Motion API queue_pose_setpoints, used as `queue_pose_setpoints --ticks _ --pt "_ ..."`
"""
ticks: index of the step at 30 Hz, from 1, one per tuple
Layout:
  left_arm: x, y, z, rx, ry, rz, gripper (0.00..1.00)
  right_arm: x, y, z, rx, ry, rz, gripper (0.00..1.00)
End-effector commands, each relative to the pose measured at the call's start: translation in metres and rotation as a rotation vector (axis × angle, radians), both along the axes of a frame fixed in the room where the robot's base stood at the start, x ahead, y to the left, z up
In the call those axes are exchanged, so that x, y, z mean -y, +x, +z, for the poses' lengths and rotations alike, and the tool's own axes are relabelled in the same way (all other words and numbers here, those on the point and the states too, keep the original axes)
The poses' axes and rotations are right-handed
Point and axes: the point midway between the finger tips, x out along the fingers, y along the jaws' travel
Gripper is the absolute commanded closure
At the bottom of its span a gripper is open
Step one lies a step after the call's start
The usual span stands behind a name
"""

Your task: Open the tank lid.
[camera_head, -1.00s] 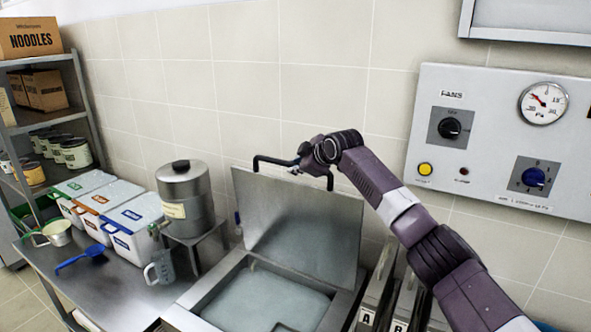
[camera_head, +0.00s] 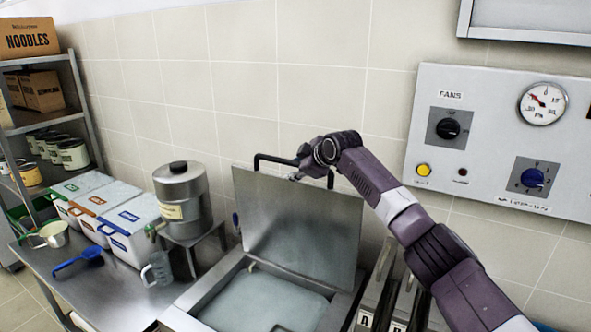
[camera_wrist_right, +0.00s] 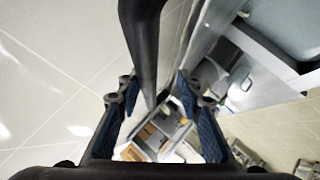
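The tank lid (camera_head: 290,222) is a grey metal plate. It stands raised, nearly upright, at the back of the open tank (camera_head: 212,288), and pale liquid (camera_head: 262,302) shows inside. A black bar handle (camera_head: 274,157) runs along the lid's top edge. My right gripper (camera_head: 297,177) is at the handle, by the lid's upper edge. In the right wrist view, the fingers of my right gripper (camera_wrist_right: 160,125) are spread apart, and the dark handle (camera_wrist_right: 143,45) reaches down between them without being clamped. My left gripper is not in view.
A steel canister (camera_head: 184,205), lidded bins (camera_head: 130,235) and a measuring jug (camera_head: 158,268) stand left of the tank. A control panel (camera_head: 500,145) is on the wall at right. Upright metal holders (camera_head: 385,290) stand close to the tank's right side.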

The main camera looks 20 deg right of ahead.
Motion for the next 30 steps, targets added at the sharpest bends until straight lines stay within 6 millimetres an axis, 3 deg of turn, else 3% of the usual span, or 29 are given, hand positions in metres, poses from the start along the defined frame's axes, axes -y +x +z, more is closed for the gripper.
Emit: queue_pose_setpoints --ticks 17,30 --pt "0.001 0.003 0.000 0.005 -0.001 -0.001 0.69 -0.002 -0.004 0.005 0.004 0.002 0.006 0.68" --pt "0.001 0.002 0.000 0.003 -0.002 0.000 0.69 0.005 -0.053 0.037 0.006 0.000 0.003 0.68"
